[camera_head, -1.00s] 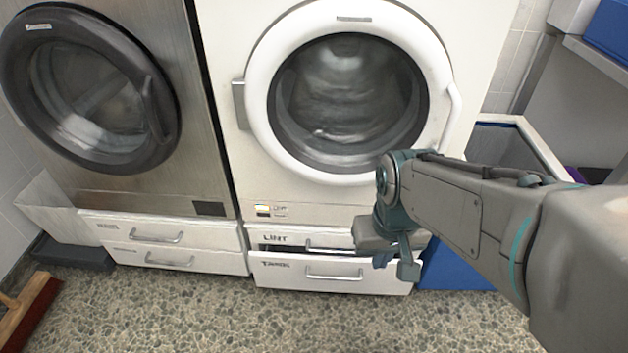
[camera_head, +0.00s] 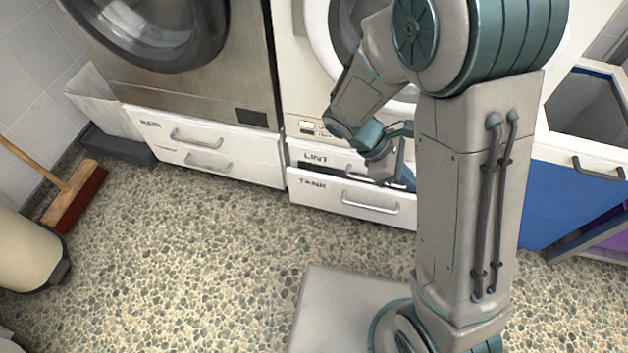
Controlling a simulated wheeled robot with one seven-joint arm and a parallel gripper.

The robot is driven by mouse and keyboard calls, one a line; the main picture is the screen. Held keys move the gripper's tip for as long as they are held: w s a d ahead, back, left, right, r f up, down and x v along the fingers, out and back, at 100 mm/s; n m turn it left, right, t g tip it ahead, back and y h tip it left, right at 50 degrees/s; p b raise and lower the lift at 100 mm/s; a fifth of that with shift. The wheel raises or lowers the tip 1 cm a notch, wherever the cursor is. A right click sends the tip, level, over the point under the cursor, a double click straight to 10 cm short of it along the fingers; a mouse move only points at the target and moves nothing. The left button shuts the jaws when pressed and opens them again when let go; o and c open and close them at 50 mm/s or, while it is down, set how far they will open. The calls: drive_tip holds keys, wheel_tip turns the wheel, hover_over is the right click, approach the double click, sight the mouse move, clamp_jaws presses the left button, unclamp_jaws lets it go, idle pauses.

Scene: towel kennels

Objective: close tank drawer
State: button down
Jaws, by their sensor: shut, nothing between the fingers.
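The tank drawer (camera_head: 328,200) is the lower white drawer under the white machine, marked "TANK", with a bar handle. It stands out a little from the front, and a dark gap shows above its top edge. Its right end is hidden behind my arm. The lint drawer (camera_head: 318,158), marked "LINT", sits just above it, partly covered by my gripper. My gripper (camera_head: 392,170) is shut and empty, over the top right part of the tank drawer. I cannot tell whether it touches the drawer.
A steel machine with two white drawers (camera_head: 205,140) stands to the left. A blue bin (camera_head: 570,200) stands to the right. A broom (camera_head: 78,197) and a cream cylindrical object (camera_head: 25,255) are at the left. The speckled floor (camera_head: 200,270) before the drawers is clear.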

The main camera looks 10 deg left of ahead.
drive_tip(key=w+a+f+n+t+h, duration=0.3)
drive_tip(key=a+f+n+t, duration=0.1)
drive_tip(key=a+f+n, duration=0.3)
drive_tip(key=n+t+y+b, duration=0.2)
drive_tip(key=n+t+y, duration=1.15)
drive_tip(key=n, duration=1.55)
approach(316, 178)
drive_tip(key=shift+t+h, duration=0.75)
drive_tip(key=shift+h, duration=0.1)
drive_tip(key=w+b, duration=0.1)
drive_tip(key=w, duration=0.1)
drive_tip(key=w+f+b, duration=0.1)
drive_tip(key=w+b, duration=0.1)
drive_tip(key=w+a+b, duration=0.1)
drive_tip(key=w+b, duration=0.1)
drive_tip(key=shift+w+f, duration=0.2)
drive_tip(key=shift+f, duration=0.2)
drive_tip(key=shift+w+r, duration=0.1)
drive_tip(key=shift+w, duration=0.1)
drive_tip(key=shift+d, duration=0.1)
